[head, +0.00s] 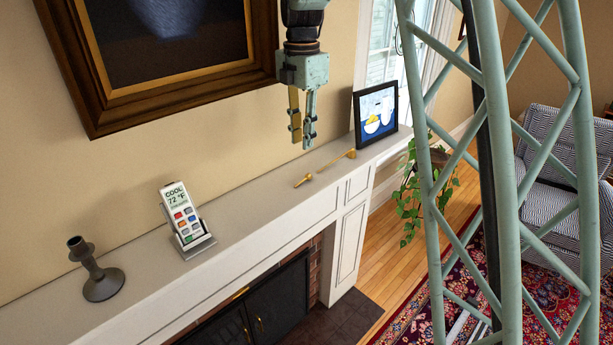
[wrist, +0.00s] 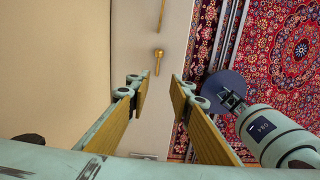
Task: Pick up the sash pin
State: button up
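Two small brass pieces lie on the white mantel shelf (head: 255,212). The nearer one is a short brass pin (head: 302,181), which in the wrist view (wrist: 158,62) has a round knob and a short shank. Just beyond it lies a longer, thinner brass rod (head: 336,161), cut off by the top edge of the wrist view (wrist: 162,14). The frames do not say which is the sash pin; the short one looks most like a pin. My gripper (head: 302,137) points down above the shelf, open and empty. In the wrist view the short pin appears ahead of the gap between the fingers (wrist: 159,92).
On the shelf stand a framed picture (head: 376,114) at the far end, a remote in a holder (head: 187,220) and a dark candlestick (head: 99,276) at the near end. A large frame (head: 110,103) hangs behind. The shelf around the brass pieces is clear.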

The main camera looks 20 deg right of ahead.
jog(key=shift+w+f, duration=0.15)
jog(key=shift+w, duration=0.1)
jog(key=shift+f, duration=0.1)
send_over(303, 180)
notch_tip(303, 180, down, 8)
jog(key=shift+s+a+r, duration=0.1)
jog(key=shift+a, duration=0.05)
jog(key=shift+f, duration=0.3)
dwell(0.3)
jog(key=shift+f, duration=0.1)
jog(key=shift+w+f+p, duration=0.2)
jog(key=shift+f+p, duration=0.25)
jog(key=shift+f, duration=2.05)
jog(key=shift+c, duration=0.5)
jog(key=c, duration=0.4)
